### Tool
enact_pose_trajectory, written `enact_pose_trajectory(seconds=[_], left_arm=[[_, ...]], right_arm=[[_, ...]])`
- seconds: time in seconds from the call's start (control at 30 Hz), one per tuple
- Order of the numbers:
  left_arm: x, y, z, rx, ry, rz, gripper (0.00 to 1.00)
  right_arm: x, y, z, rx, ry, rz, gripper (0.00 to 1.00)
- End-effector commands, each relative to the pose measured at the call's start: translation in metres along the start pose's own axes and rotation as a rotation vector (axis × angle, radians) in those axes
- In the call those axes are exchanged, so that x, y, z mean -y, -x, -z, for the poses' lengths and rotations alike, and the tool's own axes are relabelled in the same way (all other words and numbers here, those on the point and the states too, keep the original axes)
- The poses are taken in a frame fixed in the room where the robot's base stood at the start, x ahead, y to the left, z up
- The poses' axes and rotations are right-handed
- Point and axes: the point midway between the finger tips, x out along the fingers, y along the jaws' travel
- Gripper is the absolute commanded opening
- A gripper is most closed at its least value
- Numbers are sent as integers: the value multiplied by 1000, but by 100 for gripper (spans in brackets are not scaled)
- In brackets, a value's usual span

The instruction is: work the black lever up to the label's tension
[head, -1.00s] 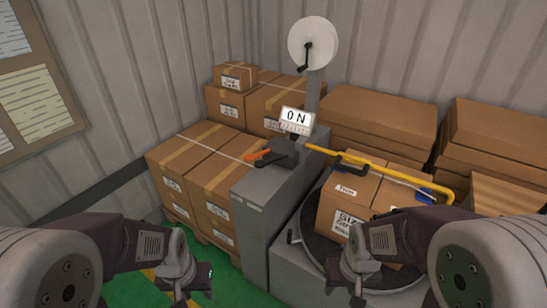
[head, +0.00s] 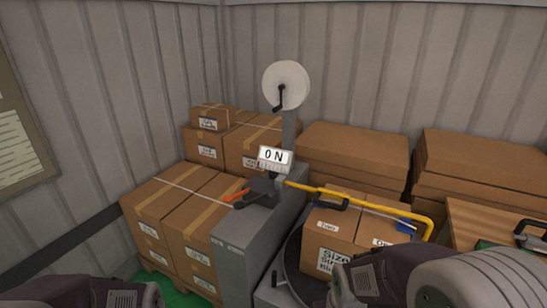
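The black lever (head: 252,201) sits on top of the grey machine cabinet (head: 250,248), beside an orange-red handle (head: 236,195). A small sign reading "ON" (head: 273,156) stands just behind it, with a scale along its lower edge too small to read. A box (head: 346,222) on the round turntable (head: 297,268) bears labels, one starting with "Size"; its smaller print is unreadable, and I cannot make out a tension value. Parts of both my arms show at the bottom edge, well apart from the lever. Both grippers are out of the picture.
A yellow bar (head: 375,203) reaches from the cabinet over the box. A white reel with a crank (head: 287,87) stands on the post behind. Stacked cartons (head: 165,213) stand left, and long brown boxes (head: 352,150) stand behind.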

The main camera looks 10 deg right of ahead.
Motion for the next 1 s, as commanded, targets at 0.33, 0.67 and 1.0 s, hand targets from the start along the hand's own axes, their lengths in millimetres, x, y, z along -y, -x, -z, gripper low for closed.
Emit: enact_pose_trajectory(seconds=[0.33, 0.67, 1.0], left_arm=[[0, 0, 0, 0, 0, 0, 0], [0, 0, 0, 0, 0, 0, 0], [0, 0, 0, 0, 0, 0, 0]], right_arm=[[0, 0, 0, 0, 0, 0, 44], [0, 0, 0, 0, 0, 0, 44], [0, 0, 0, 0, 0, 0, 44]])
